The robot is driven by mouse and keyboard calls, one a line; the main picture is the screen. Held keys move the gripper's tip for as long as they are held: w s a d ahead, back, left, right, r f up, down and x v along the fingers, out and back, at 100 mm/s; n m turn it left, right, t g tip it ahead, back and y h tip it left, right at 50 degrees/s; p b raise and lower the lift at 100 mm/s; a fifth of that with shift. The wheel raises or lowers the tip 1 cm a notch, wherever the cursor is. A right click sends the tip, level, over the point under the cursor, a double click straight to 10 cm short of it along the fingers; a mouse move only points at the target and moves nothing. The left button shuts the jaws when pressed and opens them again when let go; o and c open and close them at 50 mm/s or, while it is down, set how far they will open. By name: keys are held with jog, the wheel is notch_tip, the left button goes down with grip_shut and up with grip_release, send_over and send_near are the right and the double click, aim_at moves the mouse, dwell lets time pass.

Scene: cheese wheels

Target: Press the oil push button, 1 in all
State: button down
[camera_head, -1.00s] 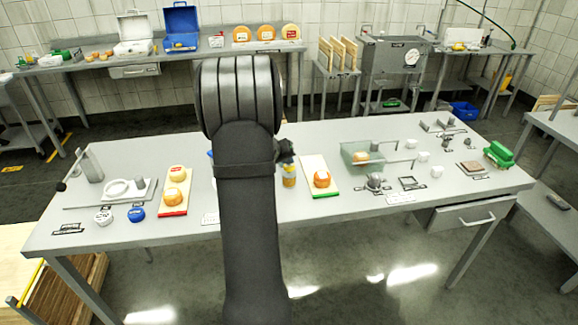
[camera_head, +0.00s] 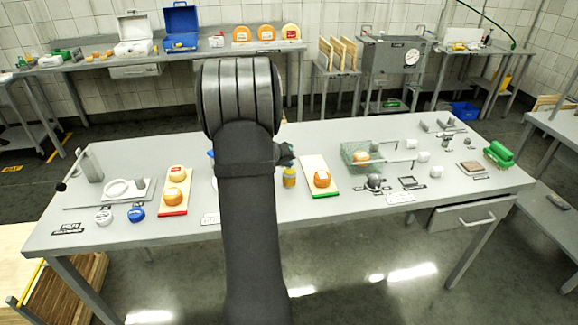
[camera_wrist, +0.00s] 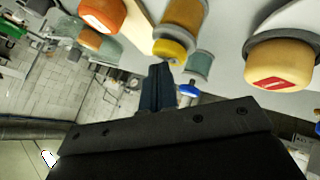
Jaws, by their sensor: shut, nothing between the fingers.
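An amber jar with a yellow top (camera_head: 289,178) stands on the table just right of my arm. I take it for the oil push button, but no label is readable. In the wrist view the amber body with its yellow cap (camera_wrist: 172,48) is at the upper middle. My gripper (camera_wrist: 158,72) is shut and empty, its dark fingertips close to the yellow cap. I cannot tell whether they touch it. In the head view my arm hides most of the gripper and the table behind it.
A white board with an orange cheese (camera_head: 322,179) lies right of the jar. A board with two cheeses (camera_head: 174,186) is to the left. A clear greenish box (camera_head: 354,153) stands farther right. A blue round item (camera_wrist: 188,90) shows beside my fingers.

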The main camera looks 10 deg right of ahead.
jog(key=shift+f, duration=0.2)
jog(key=shift+r, duration=1.35)
jog(key=shift+r, duration=0.1)
jog(key=shift+r, duration=2.4)
jog(key=shift+f, duration=0.15)
notch_tip(320, 180, up, 4)
send_over(287, 170)
jog(key=shift+w, duration=0.1)
